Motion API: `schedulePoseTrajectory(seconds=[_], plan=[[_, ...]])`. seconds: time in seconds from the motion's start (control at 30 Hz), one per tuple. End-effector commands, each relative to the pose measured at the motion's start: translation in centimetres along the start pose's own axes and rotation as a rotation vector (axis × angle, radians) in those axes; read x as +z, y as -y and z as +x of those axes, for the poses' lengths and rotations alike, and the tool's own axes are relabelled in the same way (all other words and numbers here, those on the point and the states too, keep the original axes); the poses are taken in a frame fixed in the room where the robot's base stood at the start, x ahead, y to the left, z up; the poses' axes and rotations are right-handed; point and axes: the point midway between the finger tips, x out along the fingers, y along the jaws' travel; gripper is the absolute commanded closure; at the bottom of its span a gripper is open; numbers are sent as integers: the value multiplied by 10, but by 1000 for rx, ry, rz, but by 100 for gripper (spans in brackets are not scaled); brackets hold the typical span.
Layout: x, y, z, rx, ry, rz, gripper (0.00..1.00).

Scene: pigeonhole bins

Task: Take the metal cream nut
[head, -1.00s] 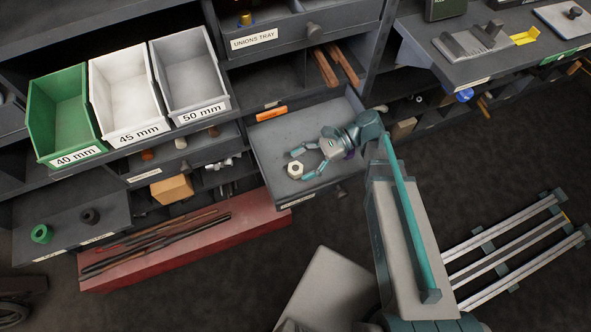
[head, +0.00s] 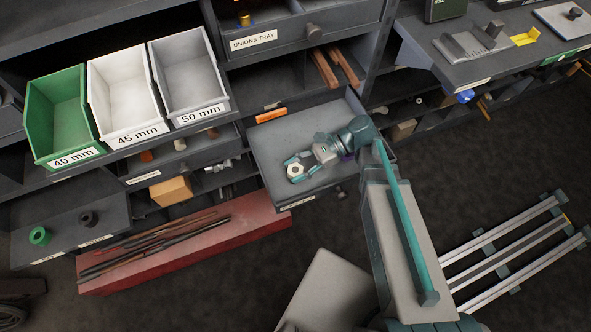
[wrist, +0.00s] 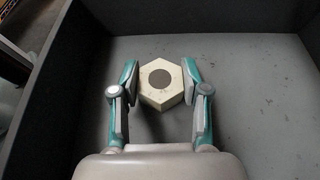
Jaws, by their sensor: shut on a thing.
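The cream hex nut (head: 296,169) sits in the open grey drawer (head: 268,140), towards its front left corner. In the wrist view the nut (wrist: 161,86) has a round dark hole facing up, and the drawer floor shows around it. My gripper (head: 298,170) reaches into the drawer from the right. In the wrist view my gripper (wrist: 162,90) has one finger on each side of the nut, shut on it. Whether the nut is resting on the drawer floor or slightly raised I cannot tell.
The drawer walls stand close around my gripper. Green 40 mm (head: 58,112), white 45 mm (head: 125,90) and grey 50 mm (head: 187,78) bins stand at the upper left. A red box (head: 240,215) with dark rods lies below left of the drawer. A unions tray (head: 290,35) is above.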

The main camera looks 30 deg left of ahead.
Motion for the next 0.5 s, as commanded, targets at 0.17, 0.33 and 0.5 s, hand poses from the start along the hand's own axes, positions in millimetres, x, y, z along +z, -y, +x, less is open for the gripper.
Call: schedulePoseTrajectory(seconds=[0.17,0.33,0.5], plan=[[2,0,-1,0,0,0,99],[11,0,-4,0,1,-1,99],[32,0,-13,-1,0,-3,99]])
